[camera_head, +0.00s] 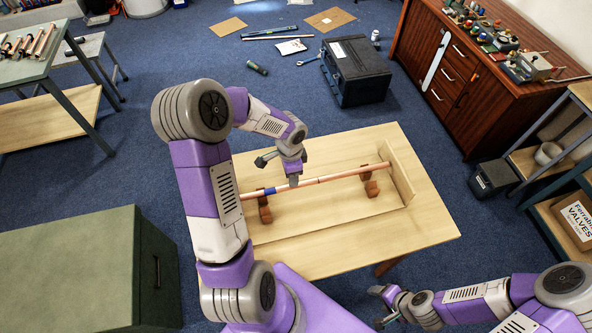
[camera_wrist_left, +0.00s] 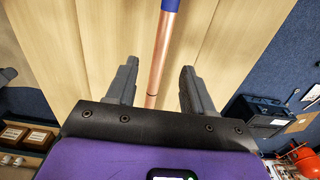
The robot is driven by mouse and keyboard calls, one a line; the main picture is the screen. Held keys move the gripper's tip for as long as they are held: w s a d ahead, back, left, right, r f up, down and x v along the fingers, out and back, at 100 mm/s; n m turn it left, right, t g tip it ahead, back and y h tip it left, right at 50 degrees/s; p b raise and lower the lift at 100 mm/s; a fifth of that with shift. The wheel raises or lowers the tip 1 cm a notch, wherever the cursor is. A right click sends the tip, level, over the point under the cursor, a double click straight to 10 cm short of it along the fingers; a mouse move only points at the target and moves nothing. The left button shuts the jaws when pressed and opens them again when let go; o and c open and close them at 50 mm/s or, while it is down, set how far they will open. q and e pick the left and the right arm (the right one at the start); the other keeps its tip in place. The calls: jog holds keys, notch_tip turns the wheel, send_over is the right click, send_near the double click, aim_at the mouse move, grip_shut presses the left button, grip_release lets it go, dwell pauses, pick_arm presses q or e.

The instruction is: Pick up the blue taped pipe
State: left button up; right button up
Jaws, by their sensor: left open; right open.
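A copper pipe with a blue taped band (camera_head: 265,191) lies raised above the wooden table (camera_head: 420,235), across two brown supports (camera_head: 265,209) (camera_head: 371,188). My left gripper (camera_head: 293,181) is over the pipe, to the right of the blue band. In the left wrist view the copper pipe (camera_wrist_left: 161,55) runs between the open fingers of my left gripper (camera_wrist_left: 158,75), with the blue tape at the top edge. A dark ring crosses the pipe near the fingers. My right gripper (camera_head: 379,306) is open and empty, off the table's front edge.
An upright wooden board (camera_head: 397,172) stands at the pipe's right end. A green cabinet (camera_head: 70,265) is at the left. A black case (camera_head: 357,72) and loose tools lie on the blue floor behind. The table's front right is clear.

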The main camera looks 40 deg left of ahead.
aim_at(280, 189)
pick_arm(q)
jog(key=shift+a+f, duration=0.1)
jog(key=shift+a, duration=0.1)
jog(key=f+b, duration=0.1)
jog(key=f, duration=0.2)
jog(key=f+b, duration=0.1)
jog(key=f, duration=0.2)
jog(key=shift+s+f, duration=0.2)
jog(key=shift+f, duration=0.2)
jog(key=shift+c, duration=0.3)
grip_shut()
dwell(0.6)
